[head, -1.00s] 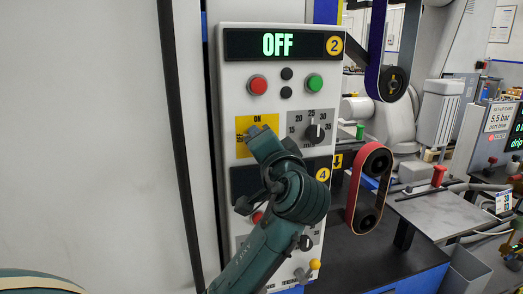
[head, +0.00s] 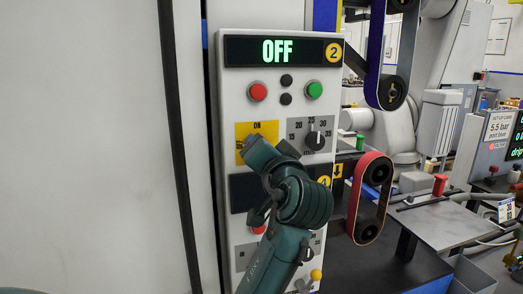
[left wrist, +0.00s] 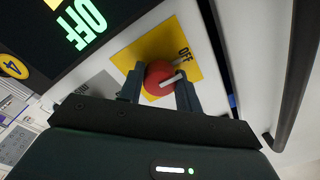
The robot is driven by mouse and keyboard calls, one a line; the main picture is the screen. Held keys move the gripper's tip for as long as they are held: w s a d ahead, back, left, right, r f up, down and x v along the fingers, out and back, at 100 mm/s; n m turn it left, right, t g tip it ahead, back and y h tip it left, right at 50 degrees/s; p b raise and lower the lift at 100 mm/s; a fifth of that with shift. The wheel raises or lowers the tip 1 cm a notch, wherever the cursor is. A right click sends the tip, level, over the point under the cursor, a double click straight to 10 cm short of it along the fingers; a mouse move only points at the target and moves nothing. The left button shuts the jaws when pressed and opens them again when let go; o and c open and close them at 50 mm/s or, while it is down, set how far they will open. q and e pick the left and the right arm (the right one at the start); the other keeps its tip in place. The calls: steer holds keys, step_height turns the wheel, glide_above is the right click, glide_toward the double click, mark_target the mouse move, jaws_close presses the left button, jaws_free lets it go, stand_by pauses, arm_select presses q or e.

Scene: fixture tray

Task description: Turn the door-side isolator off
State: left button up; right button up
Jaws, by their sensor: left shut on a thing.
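The isolator is a red knob (left wrist: 160,78) on a yellow plate (left wrist: 192,70) with an OFF label, seen in the left wrist view. A white bar on the knob slants up and right, ending a little below that label. My left gripper (left wrist: 158,92) is shut on the knob, one finger on each side. In the head view the yellow plate (head: 268,129), with ON at its top, is on the upper part of the grey panel (head: 232,112). My left gripper (head: 245,148) hides the knob there. The display (head: 277,51) marked 2 reads OFF. My right gripper is not in view.
Right of the plate is a grey dial (head: 314,140). Above are a red button (head: 257,92) and a green button (head: 314,90). A display (left wrist: 82,25) marked 4 also reads OFF. A red belt loop (head: 354,210) stands close to the panel's right.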

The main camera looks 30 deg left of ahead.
arm_select(q)
steer(key=o, duration=1)
